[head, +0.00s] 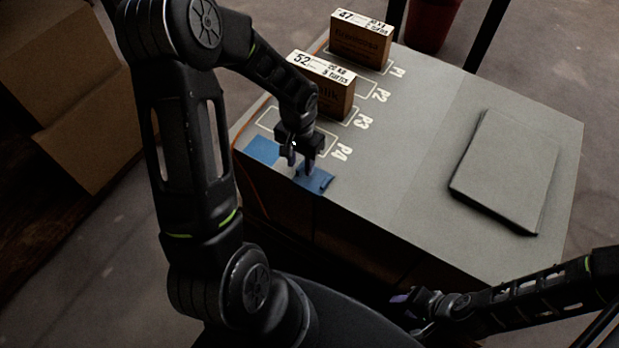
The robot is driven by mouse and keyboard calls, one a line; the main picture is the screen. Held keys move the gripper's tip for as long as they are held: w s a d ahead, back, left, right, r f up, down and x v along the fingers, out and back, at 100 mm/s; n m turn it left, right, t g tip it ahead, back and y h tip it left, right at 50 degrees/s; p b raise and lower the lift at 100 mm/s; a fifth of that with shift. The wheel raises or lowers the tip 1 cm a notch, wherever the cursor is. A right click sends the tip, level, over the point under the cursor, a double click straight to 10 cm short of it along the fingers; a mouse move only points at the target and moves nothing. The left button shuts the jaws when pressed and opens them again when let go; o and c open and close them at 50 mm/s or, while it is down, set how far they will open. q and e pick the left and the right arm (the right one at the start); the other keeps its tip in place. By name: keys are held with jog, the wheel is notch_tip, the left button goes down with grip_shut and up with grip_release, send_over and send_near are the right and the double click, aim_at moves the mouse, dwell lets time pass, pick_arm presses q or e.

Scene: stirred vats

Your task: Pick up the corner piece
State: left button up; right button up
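Two flat blue pieces lie at the near left edge of the grey table, by the P4 marking. One blue piece (262,150) is left of my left gripper; the other blue piece (317,182) is under its right finger and reaches the table edge. I cannot tell for certain which is the corner piece. My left gripper (300,167) points down with its purple-tipped fingers apart, low over the table between and over the blue pieces. Contact is not clear. My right gripper (403,305) is low in front of the table, dark and partly hidden; its opening is unclear.
The grey table (420,190) has outlined spaces marked P1 to P4. Two labelled brown boxes stand there, a nearer one (325,85) and a farther one (362,40). A grey slab (506,170) lies at the right. The table's middle is clear. Cardboard boxes (65,90) stand at the far left.

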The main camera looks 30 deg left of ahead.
pick_arm(q)
grip_shut()
dwell(0.4)
jog(key=shift+r, duration=0.1)
notch_tip(320, 180, up, 10)
jog(key=p, duration=0.1)
jog(key=shift+p, duration=0.4)
dwell(0.6)
